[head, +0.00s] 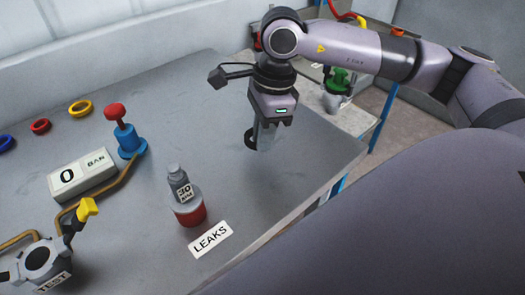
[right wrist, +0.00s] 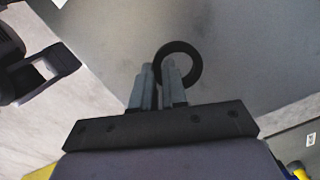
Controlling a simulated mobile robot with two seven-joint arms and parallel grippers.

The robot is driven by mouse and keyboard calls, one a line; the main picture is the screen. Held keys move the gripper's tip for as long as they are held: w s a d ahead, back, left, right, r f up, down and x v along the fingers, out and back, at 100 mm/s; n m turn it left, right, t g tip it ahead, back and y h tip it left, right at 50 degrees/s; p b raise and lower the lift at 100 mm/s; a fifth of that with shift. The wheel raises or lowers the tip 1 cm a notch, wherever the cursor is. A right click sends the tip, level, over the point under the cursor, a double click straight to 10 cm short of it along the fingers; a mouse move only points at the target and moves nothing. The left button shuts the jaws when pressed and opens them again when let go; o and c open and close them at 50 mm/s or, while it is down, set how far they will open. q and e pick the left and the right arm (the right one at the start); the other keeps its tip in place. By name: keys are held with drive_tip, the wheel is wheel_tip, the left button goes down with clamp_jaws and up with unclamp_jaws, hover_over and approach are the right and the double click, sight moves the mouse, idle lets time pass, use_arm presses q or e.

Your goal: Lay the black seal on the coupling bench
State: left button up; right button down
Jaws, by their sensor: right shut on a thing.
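The black seal is a thin black ring, seen at the fingertips of my right gripper in the head view (head: 249,140) and the right wrist view (right wrist: 198,63). My right gripper (head: 264,140) points down over the right part of the grey metal bench (head: 310,155). Its fingers (right wrist: 158,78) are shut on one side of the ring, and the rest of the ring sticks out. I cannot tell whether the seal touches the bench top. Part of the seal is hidden behind the fingers in the head view. My left gripper is not in view.
Left are a BAR readout (head: 82,175), a blue valve (head: 129,140), a TEST fixture (head: 45,262) and coloured rings (head: 80,108). The bench around my gripper is clear.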

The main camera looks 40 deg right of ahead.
sight(263, 165)
drive_tip(key=shift+f, duration=2.55)
drive_tip(key=shift+f, duration=0.1)
drive_tip(key=shift+f+b, duration=0.2)
drive_tip(key=shift+b, duration=0.1)
drive_tip(key=c, duration=1.2)
unclamp_jaws()
drive_tip(key=shift+r, duration=0.15)
drive_tip(key=shift+o, duration=0.2)
drive_tip(key=shift+r, duration=0.1)
wheel_tip(263, 165, up, 12)
drive_tip(key=d, duration=0.1)
drive_tip(key=shift+s+d, duration=0.25)
drive_tip(key=shift+d, duration=0.1)
drive_tip(key=shift+s, duration=0.1)
